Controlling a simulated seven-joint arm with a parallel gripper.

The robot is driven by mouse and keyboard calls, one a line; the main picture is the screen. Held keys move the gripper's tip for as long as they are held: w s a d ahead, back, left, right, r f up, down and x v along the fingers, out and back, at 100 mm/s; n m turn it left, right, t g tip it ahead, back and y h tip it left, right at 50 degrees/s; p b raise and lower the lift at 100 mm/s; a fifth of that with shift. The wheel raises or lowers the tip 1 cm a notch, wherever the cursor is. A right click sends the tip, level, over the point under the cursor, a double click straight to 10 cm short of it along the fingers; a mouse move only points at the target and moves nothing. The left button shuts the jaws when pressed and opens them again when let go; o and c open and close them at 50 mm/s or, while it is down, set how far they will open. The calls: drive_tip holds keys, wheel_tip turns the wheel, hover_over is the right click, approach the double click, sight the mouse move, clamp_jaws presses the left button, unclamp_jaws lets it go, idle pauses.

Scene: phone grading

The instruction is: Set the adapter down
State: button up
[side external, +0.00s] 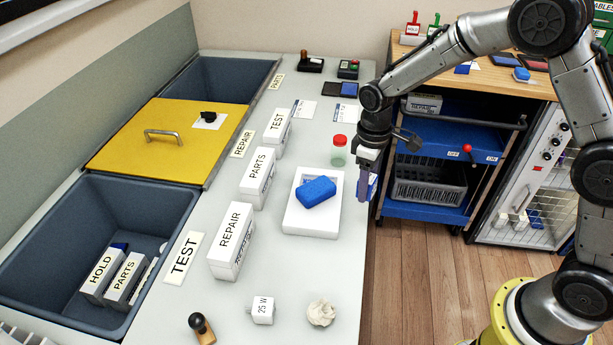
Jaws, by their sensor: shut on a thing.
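A small white block marked "25 W" (262,310), which looks like the adapter, rests on the front part of the grey worktop. My gripper (363,187) points down near the worktop's right edge, right of the white tray (290,222) and well away from the block. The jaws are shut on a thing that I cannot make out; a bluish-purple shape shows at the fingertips. A blue sponge-like block (317,191) lies in the white tray.
White boxes marked REPAIR (231,240), PARTS (257,178) and TEST (276,132) stand left of the tray. A red-capped jar (338,151) stands behind it. Crumpled paper (321,313) and a black-handled stamp (201,327) lie in front. A yellow lid (150,165) covers the middle bin.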

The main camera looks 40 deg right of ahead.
drive_tip(key=w+a+r+n, duration=0.2)
drive_tip(key=a+n, duration=0.2)
drive_tip(key=a, duration=0.6)
drive_tip(key=w+a+f, duration=0.1)
drive_tip(key=w, duration=0.1)
drive_tip(key=w+a+f, duration=0.1)
drive_tip(key=w, duration=0.2)
drive_tip(key=w+a+f, duration=0.1)
drive_tip(key=w, duration=0.1)
drive_tip(key=shift+w+a+f, duration=0.2)
drive_tip(key=shift+f, duration=0.05)
hover_over(278, 214)
drive_tip(key=s, duration=0.1)
drive_tip(key=f, duration=0.4)
drive_tip(key=shift+s+d+f, duration=0.1)
drive_tip(key=shift+d+f, duration=0.15)
drive_tip(key=shift+f, duration=0.1)
drive_tip(key=shift+w+a+f, duration=0.2)
drive_tip(key=shift+w+f, duration=0.4)
drive_tip(key=shift+f, duration=1.65)
drive_tip(key=shift+f, duration=0.1)
drive_tip(key=o, duration=1.3)
